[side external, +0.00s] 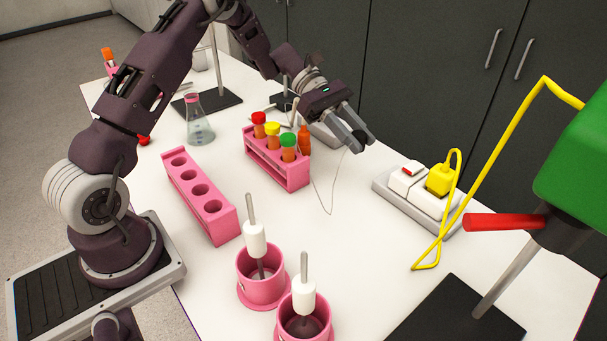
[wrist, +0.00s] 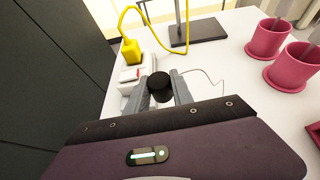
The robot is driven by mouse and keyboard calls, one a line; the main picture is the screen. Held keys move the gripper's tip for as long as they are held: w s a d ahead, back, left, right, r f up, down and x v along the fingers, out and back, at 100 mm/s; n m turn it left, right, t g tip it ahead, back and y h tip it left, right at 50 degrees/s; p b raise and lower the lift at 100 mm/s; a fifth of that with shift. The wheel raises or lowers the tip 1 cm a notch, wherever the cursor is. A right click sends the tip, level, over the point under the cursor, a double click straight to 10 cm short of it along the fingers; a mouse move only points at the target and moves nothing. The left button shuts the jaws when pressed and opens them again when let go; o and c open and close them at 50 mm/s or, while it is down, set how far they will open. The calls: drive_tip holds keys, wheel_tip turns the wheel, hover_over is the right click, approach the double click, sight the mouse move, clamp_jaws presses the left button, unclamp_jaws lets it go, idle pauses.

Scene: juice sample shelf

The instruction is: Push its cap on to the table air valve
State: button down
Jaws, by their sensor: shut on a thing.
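My gripper (side external: 352,132) is above the far side of the white table, behind and right of the tube rack. Its fingers are shut on a round black cap (wrist: 160,86), which shows between the fingertips in the wrist view. In the side view the cap (side external: 361,137) is a small dark shape at the fingertips. A thin cord (side external: 329,208) loops down below the gripper; I cannot tell what it joins. I cannot make out the table air valve in either view.
A power strip (side external: 382,187) with a yellow plug (side external: 440,180) stands right of the gripper. A pink rack (side external: 292,178) with capped tubes is to its left. An empty pink rack (side external: 222,220), pink cups (side external: 262,289) and a green device (side external: 575,150) stand nearer. Mid-table is fairly clear.

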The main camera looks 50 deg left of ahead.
drive_tip(key=w+a+r+n+t+y, duration=0.2)
drive_tip(key=w+a+n+t+y, duration=0.1)
drive_tip(key=a, duration=0.4)
drive_tip(key=w+a+r+n+t+y, duration=0.2)
drive_tip(key=w+a+n+t+y, duration=0.2)
drive_tip(key=a+n, duration=0.3)
drive_tip(key=w+a+r+n+t+y, duration=0.2)
drive_tip(key=w+a+n+t+y, duration=0.1)
drive_tip(key=a, duration=0.6)
drive_tip(key=shift+w+r+n+t, duration=0.1)
drive_tip(key=shift+w+n+t, duration=0.35)
drive_tip(key=shift+n+t, duration=0.5)
drive_tip(key=shift+f, duration=2.25)
drive_tip(key=shift+s, duration=0.25)
drive_tip(key=shift+f, duration=1.8)
drive_tip(key=c, duration=1)
unclamp_jaws()
drive_tip(key=shift+c, duration=0.2)
